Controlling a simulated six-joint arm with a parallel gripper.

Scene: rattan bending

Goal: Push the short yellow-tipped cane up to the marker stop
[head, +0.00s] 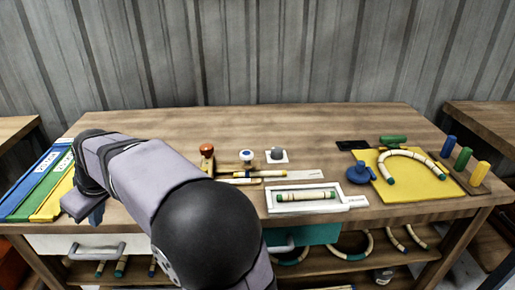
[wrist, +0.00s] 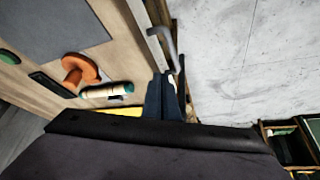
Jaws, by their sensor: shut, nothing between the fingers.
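Short pale canes with yellow ends (head: 240,181) lie near the middle of the bench in the head view, partly hidden behind my arm. I cannot tell which is the short one. A white strip (head: 305,175) lies to their right; I cannot clearly make out the marker stop. My gripper (head: 97,217) is at the bench's front left, far from these canes, pointing down and shut on nothing.
Blue, green and yellow strips (head: 38,185) lie at the left. Red-topped (head: 207,151) and blue-topped (head: 247,155) knobs stand behind the canes. A white tray (head: 345,203) holds a green-ended cane. A yellow board (head: 415,209) with a bent cane is at right. Drawer handles (head: 97,250) project in front.

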